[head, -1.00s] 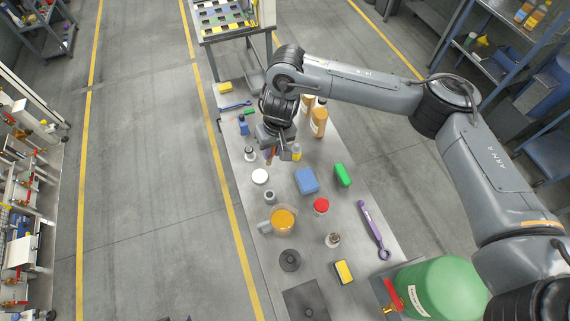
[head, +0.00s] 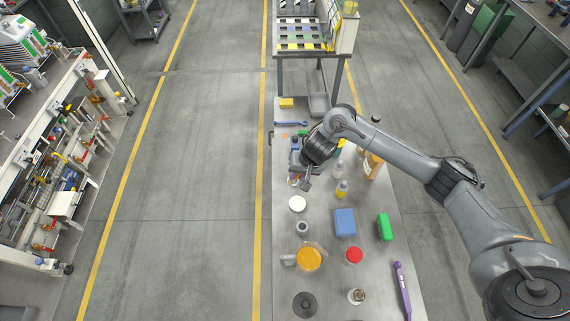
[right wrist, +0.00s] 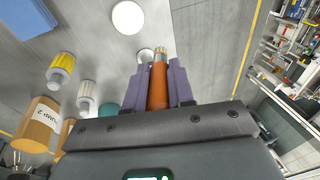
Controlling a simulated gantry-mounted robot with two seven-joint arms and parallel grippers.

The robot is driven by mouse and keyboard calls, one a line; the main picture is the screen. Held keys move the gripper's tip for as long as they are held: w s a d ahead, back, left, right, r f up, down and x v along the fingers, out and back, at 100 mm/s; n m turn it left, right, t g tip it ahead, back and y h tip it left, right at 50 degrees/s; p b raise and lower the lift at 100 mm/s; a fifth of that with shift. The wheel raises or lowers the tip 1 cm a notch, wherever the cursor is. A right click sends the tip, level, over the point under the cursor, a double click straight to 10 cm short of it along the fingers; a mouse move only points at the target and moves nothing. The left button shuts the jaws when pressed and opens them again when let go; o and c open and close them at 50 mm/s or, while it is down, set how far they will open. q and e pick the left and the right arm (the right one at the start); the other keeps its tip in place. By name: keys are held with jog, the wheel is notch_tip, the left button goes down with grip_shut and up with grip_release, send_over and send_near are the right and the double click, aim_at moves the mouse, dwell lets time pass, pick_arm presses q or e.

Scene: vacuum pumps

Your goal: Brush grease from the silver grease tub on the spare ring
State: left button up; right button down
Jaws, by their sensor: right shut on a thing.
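My right gripper (head: 302,182) is low over the far left part of the steel bench. In the right wrist view, its purple fingers (right wrist: 158,88) are shut on the orange handle of a brush (right wrist: 158,82) with a metal collar. A small silver tub (head: 302,227) stands nearer, below a white disc (head: 297,203). I cannot make out the spare ring for certain. My left gripper is not in view.
An orange-filled jug (head: 309,259), a red-capped jar (head: 354,256), a blue block (head: 345,222), a green block (head: 385,227) and a black disc (head: 304,304) stand on the bench (head: 325,275). Bottles, including one yellow-capped (head: 341,189), stand right of the gripper.

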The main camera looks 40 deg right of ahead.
jog(key=shift+t, duration=0.3)
jog(key=shift+s+d+f+b, duration=0.15)
jog(key=shift+s+f+b, duration=0.5)
jog(key=shift+f+b, duration=1.05)
jog(key=shift+s+d+f+b, duration=0.1)
jog(key=shift+s+f+b, duration=0.55)
jog(key=shift+f+b, duration=1)
jog(key=shift+s+d+f+b, duration=0.15)
jog(key=shift+s+f+b, duration=0.5)
jog(key=shift+f+b, duration=1)
jog(key=shift+f, duration=0.2)
jog(key=shift+f, duration=0.25)
jog(key=shift+f, duration=0.3)
jog(key=shift+p, duration=0.3)
